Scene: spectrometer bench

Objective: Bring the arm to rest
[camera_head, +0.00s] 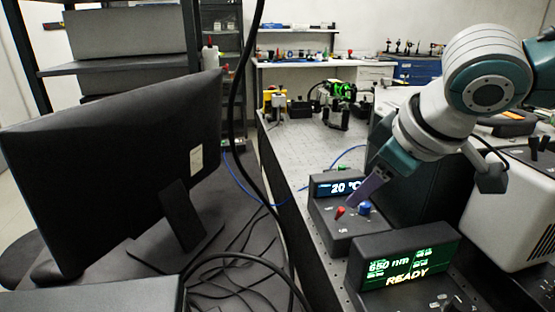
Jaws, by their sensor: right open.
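My right arm (430,125) comes in from the right, bent downward. Its gripper (368,192) hangs above and beside the temperature controller (345,226), a dark box whose display reads 20 °C, with a red knob (341,212) and a blue knob (364,208) on it. The gripper is open, seen nearly edge-on, and no object shows between its fingers. Whether it touches the box cannot be told. In front is a second box (405,268) whose green display reads 650 nm and READY. My left gripper is out of view.
A black monitor (110,170) stands at the left on a dark desk with loose cables (245,245). A perforated optical bench (305,145) runs back in the middle, mostly bare, with optics at its far end. A white instrument (510,210) stands at the right.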

